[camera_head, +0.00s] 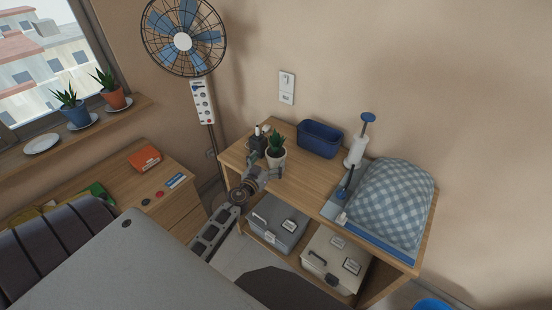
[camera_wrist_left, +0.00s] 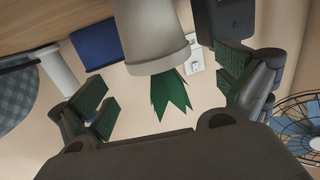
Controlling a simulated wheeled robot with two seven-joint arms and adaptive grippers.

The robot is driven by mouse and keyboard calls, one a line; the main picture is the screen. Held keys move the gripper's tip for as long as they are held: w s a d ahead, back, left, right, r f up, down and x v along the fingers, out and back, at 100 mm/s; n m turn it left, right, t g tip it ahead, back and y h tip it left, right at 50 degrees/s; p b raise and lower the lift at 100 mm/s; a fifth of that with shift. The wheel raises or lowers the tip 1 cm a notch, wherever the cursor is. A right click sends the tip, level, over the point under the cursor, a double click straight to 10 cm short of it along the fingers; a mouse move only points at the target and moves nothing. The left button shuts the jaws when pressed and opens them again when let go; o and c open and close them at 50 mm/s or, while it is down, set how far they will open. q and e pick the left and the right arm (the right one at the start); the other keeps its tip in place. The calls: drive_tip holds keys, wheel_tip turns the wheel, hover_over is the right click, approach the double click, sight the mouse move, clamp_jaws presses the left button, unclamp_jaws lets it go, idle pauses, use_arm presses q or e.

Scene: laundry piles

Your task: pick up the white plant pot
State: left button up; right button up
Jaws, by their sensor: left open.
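The white plant pot (camera_head: 276,157) with a spiky green plant (camera_head: 277,140) stands upright on the wooden shelf unit's top, near its left end. My left gripper (camera_head: 264,166) is open and reaches in from the front left, close to the pot. In the left wrist view the picture is upside down; the pot (camera_wrist_left: 152,38) shows at the top middle with its leaves pointing down. There the open fingers of my left gripper (camera_wrist_left: 165,93) are on either side of the pot and plant, with gaps visible. My right gripper is not in view.
A dark bottle-like object (camera_head: 258,142) stands just left of the pot. Boxes (camera_head: 278,222) sit on the lower shelf. A fan (camera_head: 183,41) stands behind.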

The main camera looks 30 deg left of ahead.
sight(276, 152)
use_arm(q)
drive_tip(key=shift+w, duration=0.75)
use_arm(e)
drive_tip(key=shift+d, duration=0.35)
use_arm(q)
drive_tip(key=shift+w, duration=0.1)
drive_tip(key=shift+w+a+f, duration=0.1)
drive_tip(key=shift+w+f, duration=0.05)
drive_tip(key=shift+w, duration=0.6)
drive_tip(key=shift+w+a+f, duration=0.1)
drive_tip(key=shift+w+f, duration=0.05)
drive_tip(key=shift+w, duration=0.55)
drive_tip(key=shift+w+a, duration=0.1)
drive_tip(key=shift+w, duration=0.9)
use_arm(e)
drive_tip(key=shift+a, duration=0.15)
